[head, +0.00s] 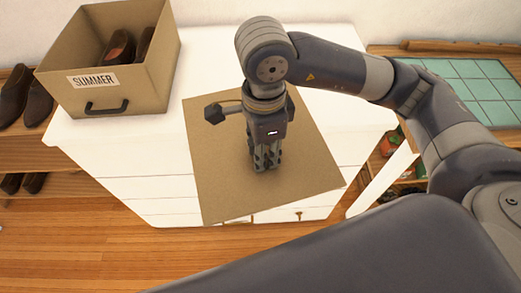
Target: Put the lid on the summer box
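The summer box (145,88) is a brown open-topped box with a "SUMMER" label (93,80) and a dark front handle. It stands at the back left of the white dresser top, with dark shoes (120,48) inside. The lid (215,190) is a flat brown panel to the right of the box, apart from it, at the dresser's front edge and reaching past it in the picture. My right gripper (264,165) points down at the lid's middle. Its fingers look close together, but their tips and any grip on the lid are unclear. My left gripper is out of view.
The white dresser (135,150) has bare top behind and right of the lid. A shelf with dark shoes (36,105) stands at the left. A surface with green tiles (480,90) is at the right, with shelved items (390,145) below. Wooden floor lies in front.

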